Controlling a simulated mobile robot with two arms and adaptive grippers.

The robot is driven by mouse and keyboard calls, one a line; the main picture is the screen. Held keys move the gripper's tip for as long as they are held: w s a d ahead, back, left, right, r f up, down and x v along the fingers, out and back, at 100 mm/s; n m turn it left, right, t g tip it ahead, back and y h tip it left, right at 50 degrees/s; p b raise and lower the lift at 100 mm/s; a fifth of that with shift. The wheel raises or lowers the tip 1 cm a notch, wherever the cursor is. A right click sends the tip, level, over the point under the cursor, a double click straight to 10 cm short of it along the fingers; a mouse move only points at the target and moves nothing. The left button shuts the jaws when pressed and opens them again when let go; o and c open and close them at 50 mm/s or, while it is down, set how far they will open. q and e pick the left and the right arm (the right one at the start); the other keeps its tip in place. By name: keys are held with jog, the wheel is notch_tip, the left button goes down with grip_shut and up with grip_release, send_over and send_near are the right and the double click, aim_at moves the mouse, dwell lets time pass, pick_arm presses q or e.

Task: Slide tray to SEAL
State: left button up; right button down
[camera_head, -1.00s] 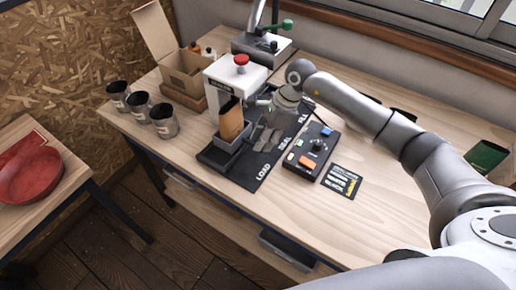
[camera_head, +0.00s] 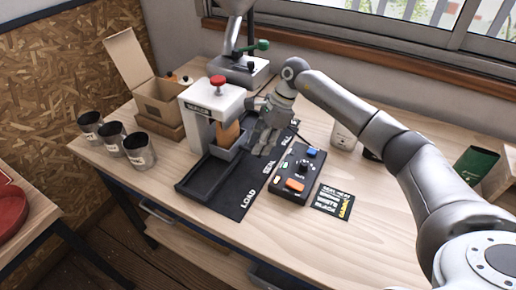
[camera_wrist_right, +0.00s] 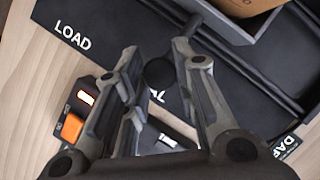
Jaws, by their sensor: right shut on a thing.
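The grey tray (camera_head: 219,153) sits in the dark track (camera_head: 207,183), holding an upright brown bag (camera_head: 228,133). The tray is beside the SEAL label (camera_head: 269,166), under the white sealing press with a red knob (camera_head: 211,108). My right gripper (camera_head: 262,148) is at the tray's right side. Part of the bag (camera_wrist_right: 240,6) shows there. The fingers hide part of SEAL. My left gripper is out of view.
A control box (camera_head: 297,172) with an orange button stands right of the track. Several canisters, including one at the left (camera_head: 139,151), and an open cardboard box (camera_head: 158,98) stand left of the press. The track's LOAD end is empty.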

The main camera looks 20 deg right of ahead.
jog(key=c, duration=1.2)
grip_release()
jog(key=shift+r, duration=0.15)
jog(key=v, duration=1.1)
jog(key=shift+d+r, duration=0.25)
jog(key=shift+r, duration=0.1)
